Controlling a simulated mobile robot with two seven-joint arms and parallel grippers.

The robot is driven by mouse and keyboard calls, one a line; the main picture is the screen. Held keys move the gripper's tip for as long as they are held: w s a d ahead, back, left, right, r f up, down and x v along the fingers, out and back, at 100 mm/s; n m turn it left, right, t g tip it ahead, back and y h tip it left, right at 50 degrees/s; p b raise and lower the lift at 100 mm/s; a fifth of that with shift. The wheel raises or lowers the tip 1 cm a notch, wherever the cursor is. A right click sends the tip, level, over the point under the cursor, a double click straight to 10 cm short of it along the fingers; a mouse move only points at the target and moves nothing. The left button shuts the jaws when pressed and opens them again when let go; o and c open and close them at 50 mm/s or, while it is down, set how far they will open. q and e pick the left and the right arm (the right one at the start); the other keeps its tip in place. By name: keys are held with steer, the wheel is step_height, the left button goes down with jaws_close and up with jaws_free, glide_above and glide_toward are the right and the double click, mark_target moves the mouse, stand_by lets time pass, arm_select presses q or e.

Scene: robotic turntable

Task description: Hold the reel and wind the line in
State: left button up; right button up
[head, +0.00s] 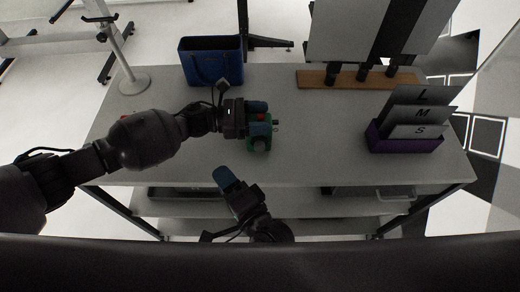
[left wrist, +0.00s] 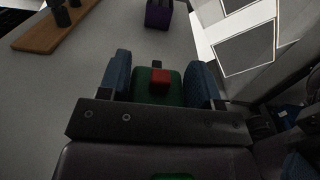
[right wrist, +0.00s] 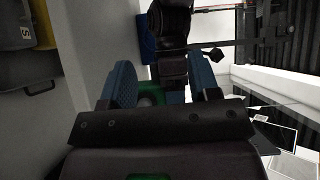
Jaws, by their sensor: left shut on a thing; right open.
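The green reel (head: 262,143) is over the middle of the grey table, with a red part (head: 265,117) on it and a small dark knob (head: 275,122) at its right side. My left gripper (head: 258,125) is shut on the reel, its blue fingers on both sides of it. In the left wrist view the green body (left wrist: 145,84) and red block (left wrist: 159,79) show between the fingers. My right gripper (head: 228,180) is open and empty near the table's front edge, apart from the reel. The right wrist view shows part of the green reel (right wrist: 150,92) beyond its fingers. I cannot make out any line.
A blue bin (head: 212,62) stands at the back left beside a white pole stand (head: 134,84). A wooden board (head: 318,78) with dark pegs lies at the back. A purple holder (head: 404,140) with L, M and S cards is at the right. The table between reel and holder is clear.

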steer(key=s+a+n+g, duration=0.1)
steer(key=n+g, duration=0.1)
steer(key=n, duration=0.1)
steer(key=n+t+h, duration=0.1)
steer(key=n+h, duration=0.7)
steer(key=h, duration=0.2)
glide_toward(260, 149)
steer(key=x, duration=0.9)
steer(key=shift+f, duration=0.1)
steer(key=shift+c, duration=0.3)
steer(key=c, duration=0.9)
steer(key=shift+o, duration=0.2)
steer(key=shift+a, duration=0.1)
